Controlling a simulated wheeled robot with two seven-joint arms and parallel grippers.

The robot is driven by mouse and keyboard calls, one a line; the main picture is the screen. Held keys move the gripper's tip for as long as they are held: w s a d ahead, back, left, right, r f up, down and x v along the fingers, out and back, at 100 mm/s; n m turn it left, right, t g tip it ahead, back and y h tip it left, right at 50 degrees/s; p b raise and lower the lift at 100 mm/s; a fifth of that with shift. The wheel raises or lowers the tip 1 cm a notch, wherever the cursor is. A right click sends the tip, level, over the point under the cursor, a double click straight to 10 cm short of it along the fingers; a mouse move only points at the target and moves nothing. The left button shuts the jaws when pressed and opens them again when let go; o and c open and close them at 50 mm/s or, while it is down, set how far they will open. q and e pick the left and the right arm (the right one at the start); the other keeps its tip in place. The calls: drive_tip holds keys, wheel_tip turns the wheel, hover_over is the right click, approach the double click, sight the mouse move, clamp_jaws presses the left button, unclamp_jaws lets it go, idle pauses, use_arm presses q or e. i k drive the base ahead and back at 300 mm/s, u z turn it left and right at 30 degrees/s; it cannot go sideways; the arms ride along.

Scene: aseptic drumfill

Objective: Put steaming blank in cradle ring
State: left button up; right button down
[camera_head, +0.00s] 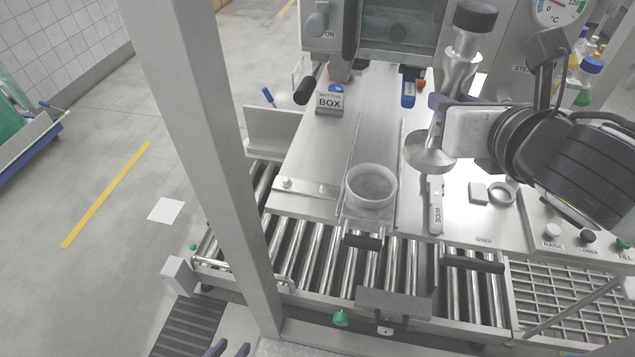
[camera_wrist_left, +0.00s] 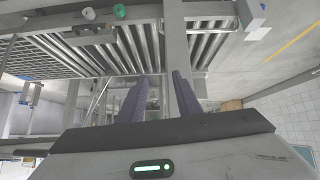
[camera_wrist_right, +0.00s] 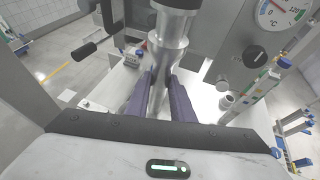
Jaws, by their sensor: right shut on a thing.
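The steaming blank (camera_head: 463,52) is a shiny metal piece with a black knob on top and a wide round flange at its lower end. My right gripper (camera_head: 437,118) is shut around its stem and holds it over the steel deck. The right wrist view shows the stem (camera_wrist_right: 165,60) between the fingers. A small metal ring (camera_head: 502,193), likely the cradle ring, lies on the deck right of and below the flange in the head view. My left gripper (camera_head: 230,350) is at the bottom edge; its fingers (camera_wrist_left: 160,95) are apart and empty in the left wrist view.
A translucent round cup (camera_head: 371,186) stands on the deck left of the flange. A tool marked WIDE (camera_head: 436,204) and a small block (camera_head: 478,192) lie nearby. A steel post (camera_head: 205,150) rises at left. Rollers (camera_head: 400,270) run along the front, and buttons (camera_head: 552,230) sit at right.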

sight(370, 189)
drive_tip(key=u, duration=0.9)
drive_tip(key=k, duration=1.4)
drive_tip(key=z, duration=0.8)
drive_tip(key=i, duration=1.5)
